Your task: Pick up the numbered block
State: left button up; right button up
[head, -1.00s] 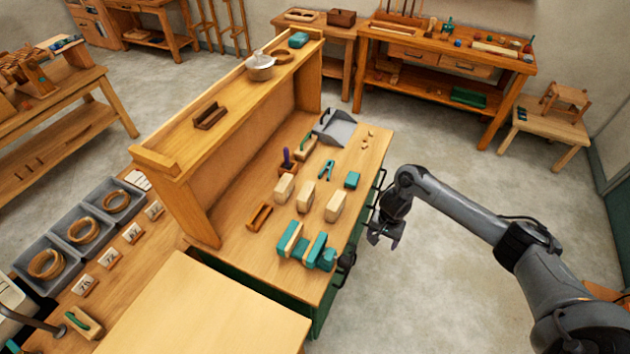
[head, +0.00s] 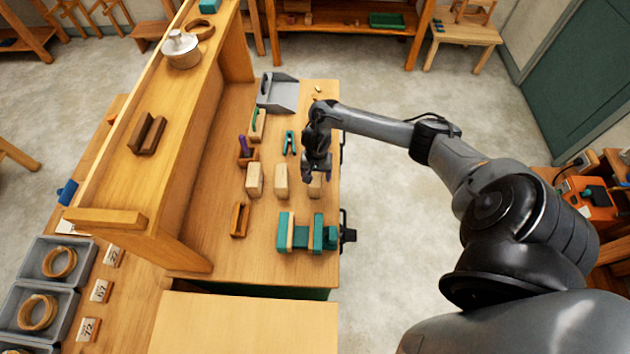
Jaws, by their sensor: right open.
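Three pale wooden blocks stand in a row on the bench top: a left one (head: 254,180), a middle one (head: 281,181) and a right one (head: 315,188). I can make out no number on them from here. Small pale tiles with dark numbers lie at the lower left, a lower one (head: 90,328), a middle one (head: 101,290) and an upper one (head: 114,255). My right gripper (head: 316,177) is open, pointing down over the right pale block and partly hiding it. Whether it touches the block is unclear. My left gripper is out of view.
A teal and wood clamp-like piece (head: 301,236) stands in front of the blocks. Behind are a teal tool (head: 290,143), a grey dustpan (head: 279,94) and a purple-handled item (head: 246,150).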

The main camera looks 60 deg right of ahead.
jog(key=shift+d+f+b, duration=0.1)
jog(key=shift+f+b, duration=0.45)
jog(key=shift+f, duration=2.4)
jog(key=c, duration=1.2)
